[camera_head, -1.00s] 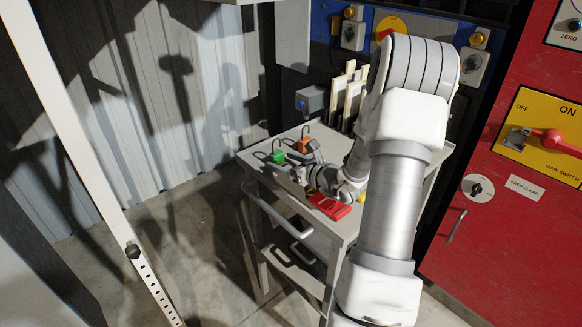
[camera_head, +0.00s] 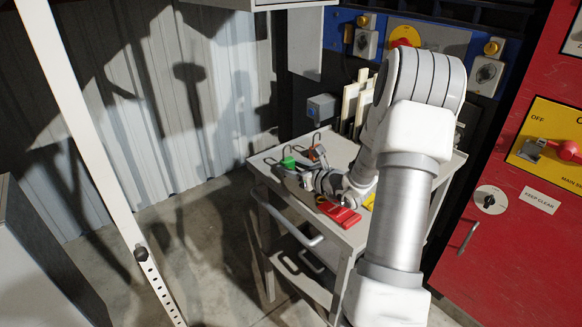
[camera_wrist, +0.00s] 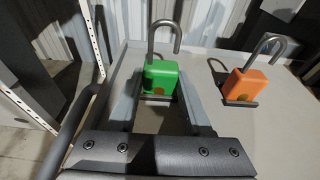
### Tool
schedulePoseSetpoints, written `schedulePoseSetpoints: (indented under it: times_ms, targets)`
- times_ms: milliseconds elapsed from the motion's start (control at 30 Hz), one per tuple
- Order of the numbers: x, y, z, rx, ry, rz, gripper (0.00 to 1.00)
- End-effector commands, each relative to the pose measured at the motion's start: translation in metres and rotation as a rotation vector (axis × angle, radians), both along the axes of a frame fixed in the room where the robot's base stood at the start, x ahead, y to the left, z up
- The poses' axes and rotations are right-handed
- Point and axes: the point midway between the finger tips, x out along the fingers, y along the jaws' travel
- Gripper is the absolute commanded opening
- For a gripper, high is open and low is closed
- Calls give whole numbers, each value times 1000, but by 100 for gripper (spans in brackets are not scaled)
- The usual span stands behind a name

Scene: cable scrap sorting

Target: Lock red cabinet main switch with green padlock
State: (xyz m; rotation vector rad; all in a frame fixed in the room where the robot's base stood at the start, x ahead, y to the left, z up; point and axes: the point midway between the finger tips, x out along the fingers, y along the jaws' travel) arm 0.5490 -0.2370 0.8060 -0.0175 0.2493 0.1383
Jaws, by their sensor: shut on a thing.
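The green padlock (camera_wrist: 162,77) stands upright between my gripper's two fingers (camera_wrist: 161,97) in the wrist view, its grey shackle up with one end free. My gripper is shut on its body. In the head view the green padlock (camera_head: 288,162) is at the near left of the cart top, and my gripper (camera_head: 292,174) is low beside it, partly hidden by my wrist. The red cabinet (camera_head: 500,252) is at the right. Its main switch (camera_head: 568,150) has a red handle on a yellow plate, cut off by the picture edge; the handle points toward the right.
An orange padlock (camera_wrist: 253,85) with a raised shackle stands right of the green one on the cart top (camera_wrist: 215,65). A red item (camera_head: 338,212) lies by the cart's front edge. A blue panel (camera_head: 345,45) with switches is behind. Floor left of the cart is clear.

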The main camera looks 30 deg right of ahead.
Motion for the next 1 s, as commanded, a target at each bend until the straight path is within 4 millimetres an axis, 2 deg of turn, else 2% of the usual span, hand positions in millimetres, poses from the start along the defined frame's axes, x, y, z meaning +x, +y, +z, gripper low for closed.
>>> schedulePoseSetpoints:
  times_ms: [333,800,1000]
  targets:
    - [0,0,2,0,0,0,9]
    - [0,0,24,0,0,0,9]
    - [0,0,25,0,0,0,9]
